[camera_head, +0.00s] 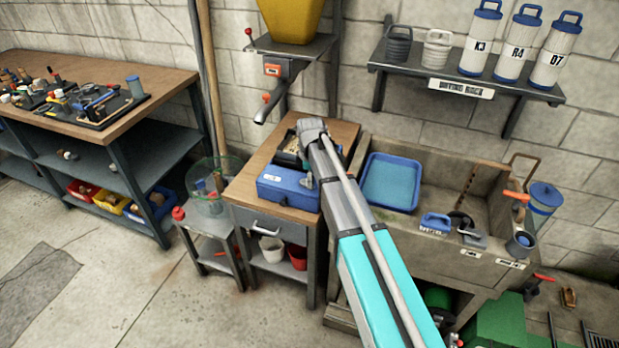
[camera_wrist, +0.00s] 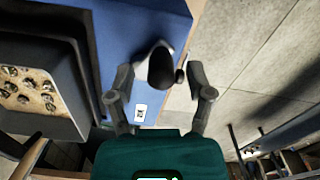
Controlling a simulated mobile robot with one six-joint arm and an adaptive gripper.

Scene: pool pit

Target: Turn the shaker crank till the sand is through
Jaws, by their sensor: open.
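The shaker is a blue box (camera_head: 287,188) on a small wooden-topped stand, with a dark-rimmed tray (camera_head: 289,150) of pale sand behind it. In the wrist view the tray (camera_wrist: 28,97) holds pale sand with several dark-ringed lumps on it. The shaker's blue body (camera_wrist: 112,28) lies beside the tray. A dark rounded crank knob (camera_wrist: 161,68) on a grey arm stands off the blue side. My gripper (camera_wrist: 158,84) is open, with one finger on each side of the knob; whether either touches it I cannot tell.
A yellow hopper (camera_head: 290,18) with a spout hangs above the stand. A concrete sink (camera_head: 410,250) with a blue tray (camera_head: 391,182) is to the right. A clear bin (camera_head: 212,185) stands left. A workbench (camera_head: 150,80) with tools is farther left.

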